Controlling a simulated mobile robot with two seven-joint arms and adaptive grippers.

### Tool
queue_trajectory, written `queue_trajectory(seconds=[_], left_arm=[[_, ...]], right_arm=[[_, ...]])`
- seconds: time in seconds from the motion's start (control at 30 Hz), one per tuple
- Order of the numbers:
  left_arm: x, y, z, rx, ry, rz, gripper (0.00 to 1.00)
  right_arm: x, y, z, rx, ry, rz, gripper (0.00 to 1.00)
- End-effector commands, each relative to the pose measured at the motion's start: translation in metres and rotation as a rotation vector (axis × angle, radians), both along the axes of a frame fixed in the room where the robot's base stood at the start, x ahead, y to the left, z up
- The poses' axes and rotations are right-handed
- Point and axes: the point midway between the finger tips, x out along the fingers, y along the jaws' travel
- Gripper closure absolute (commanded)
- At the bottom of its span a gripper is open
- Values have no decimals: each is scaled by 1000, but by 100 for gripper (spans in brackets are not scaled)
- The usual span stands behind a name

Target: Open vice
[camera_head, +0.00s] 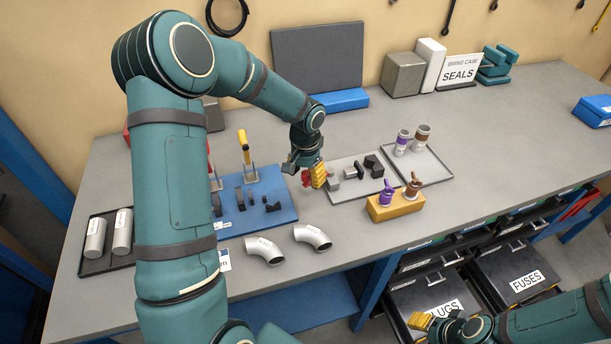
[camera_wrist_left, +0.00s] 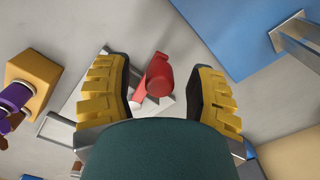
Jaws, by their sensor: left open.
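My left gripper (camera_head: 316,177) is open above the gap between the blue board and the grey tray. In the left wrist view its two yellow fingers stand apart, with a red part (camera_wrist_left: 158,76) showing between them. The red part also shows beside the fingers in the head view (camera_head: 305,178). It appears joined to a pale metal piece, and I take it for the vice's handle. The gripper hides much of it, and I cannot tell whether the fingers touch it. My right gripper (camera_head: 421,322) is at the lower right, away from the bench top; its opening is unclear.
The blue board (camera_head: 275,217) carries dark blocks and a yellow-handled clamp (camera_head: 243,141). The grey tray (camera_head: 345,197) holds grey and dark blocks. A yellow block (camera_head: 397,209) with purple and brown items stands to the right. Two pipe elbows (camera_head: 313,237) lie in front.

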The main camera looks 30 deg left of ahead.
Motion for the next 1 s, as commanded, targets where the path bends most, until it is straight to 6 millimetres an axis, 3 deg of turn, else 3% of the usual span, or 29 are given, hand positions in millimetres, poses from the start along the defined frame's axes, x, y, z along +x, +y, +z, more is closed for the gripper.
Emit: queue_trajectory(seconds=[0.33,0.37,0.5,0.53,1.0], left_arm=[[0,0,-4,0,1,0,44],[0,0,-4,0,1,0,49],[0,0,-4,0,1,0,98],[0,0,-4,0,1,0,100],[-2,-3,-5,0,2,29,100]], right_arm=[[0,0,0,0,0,0,53],[0,0,0,0,0,0,53],[0,0,0,0,0,0,53],[0,0,0,0,0,0,53],[0,0,-4,0,0,0,53]])
